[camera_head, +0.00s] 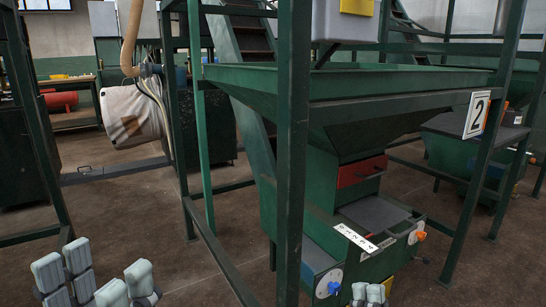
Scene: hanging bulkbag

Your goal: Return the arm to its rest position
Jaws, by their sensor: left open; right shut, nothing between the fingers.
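My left gripper (95,278) is at the bottom left of the head view. Its pale grey padded fingers stand upright and are spread apart, with nothing between them. My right gripper (367,293) is at the bottom edge, right of centre. Only its fingertips show, close together and holding nothing. It appears in front of the lower part of the green hopper machine (330,215); I cannot tell the distance between them. The arm links behind both grippers are out of view.
A dark green steel post (292,150) stands in front of the hopper. A number 2 sign (476,114) is on the right frame. The brown floor (130,210) is open at left centre.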

